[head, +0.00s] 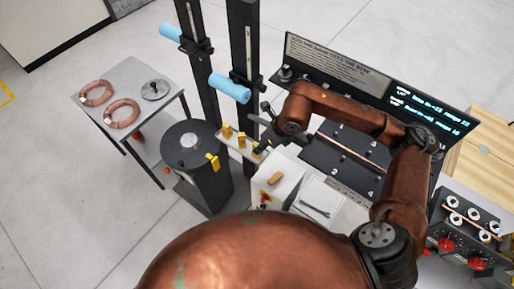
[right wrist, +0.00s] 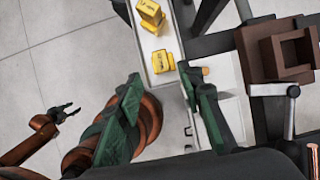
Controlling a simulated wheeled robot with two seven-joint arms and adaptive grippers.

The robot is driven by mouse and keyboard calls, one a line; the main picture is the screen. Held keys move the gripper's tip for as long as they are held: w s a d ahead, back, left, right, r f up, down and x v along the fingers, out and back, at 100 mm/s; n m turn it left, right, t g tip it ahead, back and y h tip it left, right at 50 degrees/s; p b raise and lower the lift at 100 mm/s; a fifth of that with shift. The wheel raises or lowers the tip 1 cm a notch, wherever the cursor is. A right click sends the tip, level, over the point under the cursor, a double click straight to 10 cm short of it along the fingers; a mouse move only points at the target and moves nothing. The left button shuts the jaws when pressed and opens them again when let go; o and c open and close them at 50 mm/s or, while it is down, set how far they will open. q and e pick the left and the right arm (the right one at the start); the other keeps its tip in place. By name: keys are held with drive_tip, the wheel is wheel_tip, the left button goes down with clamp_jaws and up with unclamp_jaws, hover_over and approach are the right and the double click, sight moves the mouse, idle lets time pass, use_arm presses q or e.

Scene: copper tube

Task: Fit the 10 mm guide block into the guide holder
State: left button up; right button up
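Several yellow guide blocks stand on a narrow pale tray (right wrist: 157,42). In the right wrist view, one yellow block (right wrist: 163,62) is close to my right fingertips and others (right wrist: 151,14) are farther up. The head view shows yellow blocks (head: 227,131) (head: 242,140) on the tray too. Their sizes cannot be read. My right gripper (right wrist: 160,74) is open, its green fingers apart on either side of the nearer block; contact cannot be judged. In the head view it (head: 264,132) is beside the tray. A brown square frame (right wrist: 290,50) may be the guide holder. My left gripper (right wrist: 68,110) is open and empty, away from the tray.
A black drum (head: 190,150) with a yellow piece on its side stands left of the tray. Dark posts with blue handles (head: 230,88) rise behind. A side table (head: 135,82) holds copper coils. A white box (head: 276,182) and a display panel (head: 370,85) stand to the right.

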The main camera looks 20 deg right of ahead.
sight(257, 144)
drive_tip(key=w+f, duration=0.1)
drive_tip(key=f, duration=0.1)
drive_tip(key=w+a+f+p, duration=0.1)
drive_tip(key=w, duration=0.1)
drive_tip(key=shift+a+f, duration=0.2)
drive_tip(key=shift+f, duration=0.15)
drive_tip(key=shift+s+f, duration=0.15)
drive_tip(key=shift+s, duration=0.25)
drive_tip(key=shift+c, duration=0.4)
drive_tip(key=shift+w+f, duration=0.1)
drive_tip(key=shift+w, duration=0.25)
drive_tip(key=c, duration=0.5)
drive_tip(key=shift+s, duration=0.25)
drive_tip(key=c, duration=0.3)
drive_tip(key=shift+w, duration=0.15)
clamp_jaws()
use_arm(q)
drive_tip(key=shift+w+r, duration=0.6)
drive_tip(key=shift+r, duration=0.3)
use_arm(e)
drive_tip(key=shift+r, duration=0.25)
